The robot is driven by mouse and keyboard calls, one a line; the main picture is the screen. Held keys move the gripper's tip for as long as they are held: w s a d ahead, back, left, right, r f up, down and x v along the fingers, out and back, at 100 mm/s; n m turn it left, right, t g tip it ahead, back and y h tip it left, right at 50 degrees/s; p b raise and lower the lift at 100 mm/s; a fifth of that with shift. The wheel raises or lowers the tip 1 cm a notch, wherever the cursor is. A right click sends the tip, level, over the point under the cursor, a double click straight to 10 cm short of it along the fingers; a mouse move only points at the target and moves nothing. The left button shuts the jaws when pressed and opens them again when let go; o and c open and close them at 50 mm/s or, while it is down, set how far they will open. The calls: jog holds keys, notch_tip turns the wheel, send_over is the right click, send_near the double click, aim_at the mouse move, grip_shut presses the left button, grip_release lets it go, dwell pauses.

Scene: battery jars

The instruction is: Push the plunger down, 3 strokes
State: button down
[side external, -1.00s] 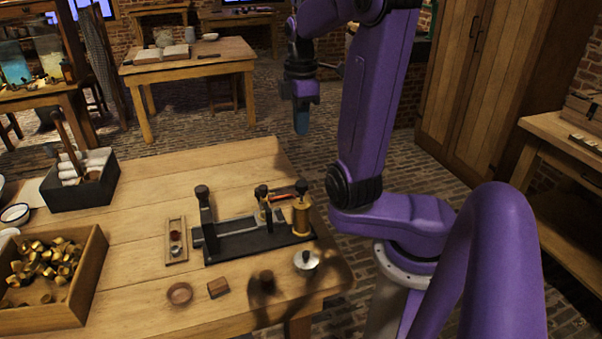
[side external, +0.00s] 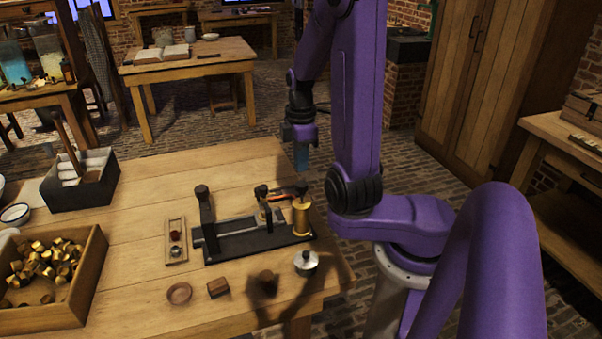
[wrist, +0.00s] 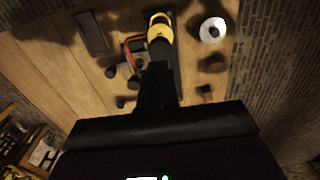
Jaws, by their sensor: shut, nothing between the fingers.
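The brass pump cylinder (side external: 302,218) stands upright at the right end of a black base (side external: 260,238) on the wooden table. Its plunger shows as a black knob (side external: 302,188) on top. My gripper (side external: 301,168) is shut and empty, pointing down, and in the side view it appears just above the knob; a small gap seems to show between them. In the wrist view the shut fingers (wrist: 158,85) reach toward the brass cylinder (wrist: 160,28). Exact contact cannot be told there.
A black post (side external: 207,218) rises at the base's left end. A silver-lidded jar (side external: 306,262), a small brown block (side external: 218,287) and a round dish (side external: 179,293) stand in front. A crate of brass pieces (side external: 92,285) is at the left. The table behind the base is clear.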

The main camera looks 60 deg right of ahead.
aim_at(301, 184)
jog(key=shift+f, duration=2.05)
jog(key=shift+f, duration=1.3)
notch_tip(301, 184, up, 14)
jog(key=shift+r, duration=0.15)
